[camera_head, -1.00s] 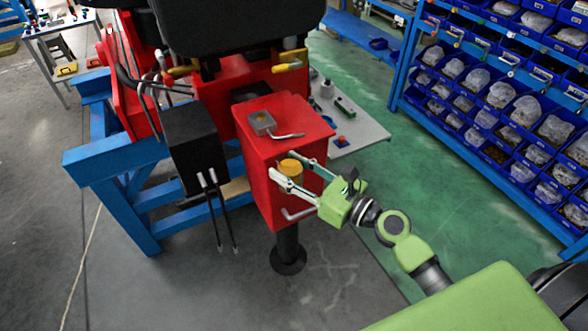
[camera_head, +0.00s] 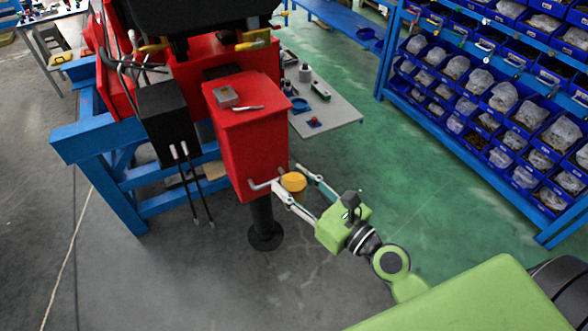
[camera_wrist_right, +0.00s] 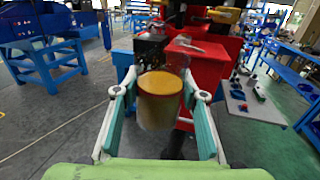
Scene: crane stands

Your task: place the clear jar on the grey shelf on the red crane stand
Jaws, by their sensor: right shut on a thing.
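The jar (camera_head: 293,183) shows an orange-yellow lid in the head view; in the right wrist view the jar (camera_wrist_right: 160,108) has a see-through tan body and stands upright. My right gripper (camera_head: 290,178) is shut on it, one finger on each side, off the front right lower side of the red crane stand (camera_head: 247,135). The grey shelf (camera_head: 345,113) juts out right of the stand's red box, behind the gripper; it also shows in the right wrist view (camera_wrist_right: 258,108). My left gripper is not in view.
Small items stand on the shelf, including a grey cylinder (camera_head: 305,72), a green block (camera_head: 320,90) and a red-blue piece (camera_head: 314,122). The shelf's right part looks bare. A blue rack (camera_head: 470,120) of bins stands at right. Green floor lies between rack and shelf.

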